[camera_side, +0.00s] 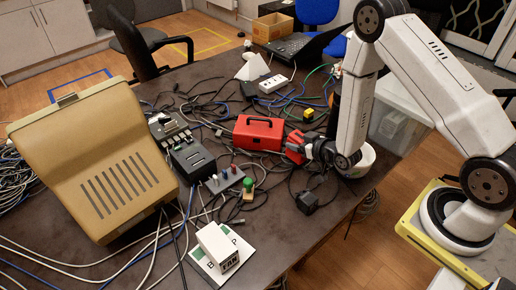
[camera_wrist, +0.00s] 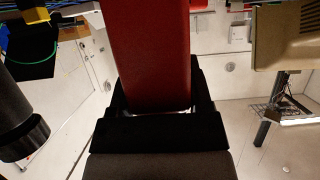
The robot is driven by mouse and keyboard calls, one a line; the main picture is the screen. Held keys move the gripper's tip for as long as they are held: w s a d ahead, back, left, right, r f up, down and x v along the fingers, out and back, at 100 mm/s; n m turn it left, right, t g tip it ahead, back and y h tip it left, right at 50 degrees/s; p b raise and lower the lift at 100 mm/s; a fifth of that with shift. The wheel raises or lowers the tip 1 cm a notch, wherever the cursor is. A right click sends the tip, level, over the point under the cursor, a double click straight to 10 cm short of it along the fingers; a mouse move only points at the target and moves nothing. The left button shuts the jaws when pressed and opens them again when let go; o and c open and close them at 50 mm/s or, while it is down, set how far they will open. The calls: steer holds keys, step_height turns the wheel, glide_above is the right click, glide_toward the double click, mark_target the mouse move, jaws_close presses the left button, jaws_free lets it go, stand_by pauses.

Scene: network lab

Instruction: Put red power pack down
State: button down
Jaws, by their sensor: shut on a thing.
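My gripper (camera_side: 307,148) reaches in low over the dark table from the right, its jaws shut on a red block, the red power pack (camera_side: 293,147). In the wrist view the pack (camera_wrist: 150,55) runs forward from between the black jaws (camera_wrist: 153,108) and out of the top edge. In the side view only a small part of the pack shows past the jaws. I cannot tell whether its underside touches the table (camera_side: 290,232).
A red case with a black handle (camera_side: 258,133) lies just left of the pack. A beige terminal (camera_side: 95,165) stands left.

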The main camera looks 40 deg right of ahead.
steer(key=shift+f, duration=0.4)
steer(key=shift+f, duration=0.1)
steer(key=shift+f, duration=1.7)
steer(key=shift+f, duration=0.1)
jaws_free()
steer(key=v, duration=1.2)
steer(key=shift+w, duration=0.1)
